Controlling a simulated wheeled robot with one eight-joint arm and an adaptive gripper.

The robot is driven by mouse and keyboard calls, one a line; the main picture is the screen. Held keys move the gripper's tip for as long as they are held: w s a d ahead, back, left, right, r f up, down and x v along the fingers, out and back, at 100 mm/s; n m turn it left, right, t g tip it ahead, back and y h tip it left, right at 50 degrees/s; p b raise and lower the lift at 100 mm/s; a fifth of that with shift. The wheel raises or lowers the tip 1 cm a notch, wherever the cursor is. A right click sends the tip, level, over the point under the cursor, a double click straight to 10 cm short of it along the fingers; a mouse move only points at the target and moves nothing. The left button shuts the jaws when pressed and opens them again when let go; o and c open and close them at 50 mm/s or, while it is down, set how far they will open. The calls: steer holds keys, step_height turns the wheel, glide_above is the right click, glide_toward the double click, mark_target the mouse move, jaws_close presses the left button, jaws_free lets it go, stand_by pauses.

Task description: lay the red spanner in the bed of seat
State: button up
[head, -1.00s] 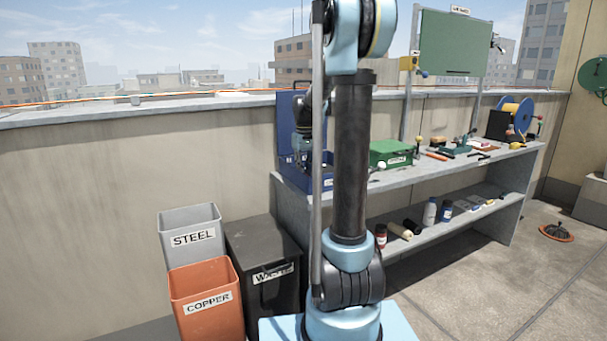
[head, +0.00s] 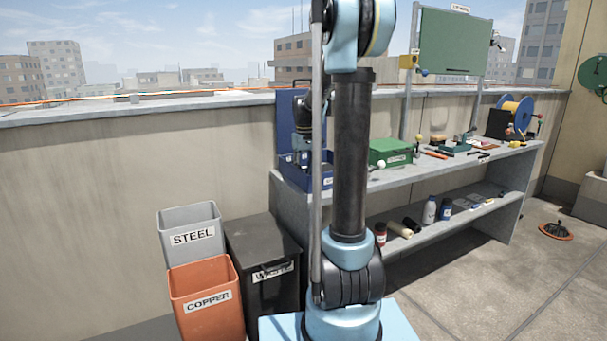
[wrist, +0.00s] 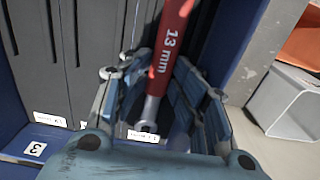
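The red spanner (wrist: 168,48), marked "13 mm", shows in the wrist view with its silver open end (wrist: 147,125) toward me. My gripper (wrist: 163,58) has its two fingers closed in on the spanner's shaft from both sides. The spanner is over a blue case (wrist: 14,120) with dark grey long beds (wrist: 65,60) separated by narrow gaps. A label reading "3" (wrist: 35,149) is on the case's near edge; other white labels beside it are too small to read. In the head view my gripper (head: 302,160) is at the open blue case (head: 296,176), partly behind my arm.
The case stands at the left end of the grey workbench (head: 425,172). A green box (head: 390,152) is to its right, with loose tools beyond. Steel (head: 190,225), copper (head: 204,290) and waste (head: 262,245) bins stand on the floor at left.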

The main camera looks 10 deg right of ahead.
steer(key=shift+a+r, duration=0.1)
step_height(320, 180, up, 12)
steer(key=s+f+m+t, duration=0.1)
steer(key=s+f, duration=0.3)
steer(key=s, duration=0.6)
steer(key=s+f+m, duration=0.1)
steer(key=s+f, duration=0.3)
steer(key=s, duration=0.6)
steer(key=s+f+m+t, duration=0.1)
steer(key=s+f, duration=1.3)
steer(key=shift+s, duration=0.4)
